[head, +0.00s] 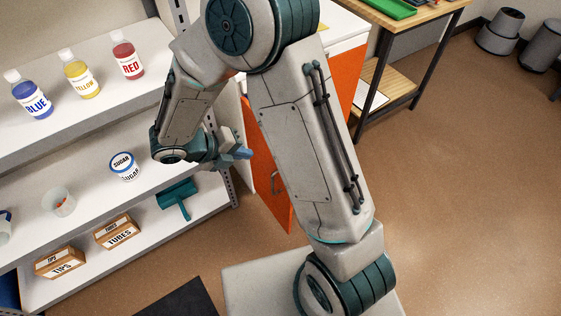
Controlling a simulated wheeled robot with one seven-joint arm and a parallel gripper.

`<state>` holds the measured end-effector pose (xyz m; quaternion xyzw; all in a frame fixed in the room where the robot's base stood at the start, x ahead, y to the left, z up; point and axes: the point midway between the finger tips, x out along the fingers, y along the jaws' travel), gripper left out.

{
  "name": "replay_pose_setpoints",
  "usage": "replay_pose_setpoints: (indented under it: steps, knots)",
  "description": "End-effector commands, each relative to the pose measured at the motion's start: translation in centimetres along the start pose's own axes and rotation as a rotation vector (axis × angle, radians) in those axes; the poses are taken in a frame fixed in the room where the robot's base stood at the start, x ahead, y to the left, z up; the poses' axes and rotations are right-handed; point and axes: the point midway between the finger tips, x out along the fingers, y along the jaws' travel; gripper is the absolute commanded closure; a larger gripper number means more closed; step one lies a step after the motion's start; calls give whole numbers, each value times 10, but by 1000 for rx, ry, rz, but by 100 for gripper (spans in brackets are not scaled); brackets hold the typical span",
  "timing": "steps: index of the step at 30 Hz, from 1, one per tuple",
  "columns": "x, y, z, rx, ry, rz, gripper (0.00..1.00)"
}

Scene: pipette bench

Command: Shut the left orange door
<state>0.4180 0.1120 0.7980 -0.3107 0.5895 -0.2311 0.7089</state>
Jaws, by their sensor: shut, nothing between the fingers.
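An orange door (264,167) with a grey handle shows left of my upper arm link, partly hidden behind the arm. It appears to stand out from the white-topped cabinet (338,24), but the arm hides its hinge side, so I cannot tell its exact angle. Another orange panel (346,76) of the cabinet shows right of the arm. My gripper (243,153) is shut and empty, with blue fingertips pointing right, beside the orange door's left edge. I cannot tell whether they touch it.
White shelves (95,95) at left hold labelled bottles, a sugar tub (124,165), boxes (117,231) and a teal tool (178,198), close to my wrist. A wooden bench (428,18) stands at the back right. Brown floor (460,200) is clear at right.

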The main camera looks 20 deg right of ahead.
Motion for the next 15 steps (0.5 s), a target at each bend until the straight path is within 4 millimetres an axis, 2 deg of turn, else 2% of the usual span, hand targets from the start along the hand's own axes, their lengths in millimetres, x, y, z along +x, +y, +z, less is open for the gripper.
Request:
replay_pose_setpoints:
  steps: [1, 4, 8, 11, 15]
  knots:
    - [4, 13, 2, -74, -14, -4, 100]
    - [6, 24, 4, -165, -34, -12, 100]
    - [14, 25, 6, -196, -38, -16, 100]
    - [28, 23, 7, -191, -32, -17, 100]
    - [57, 22, 7, -188, -27, -17, 100]
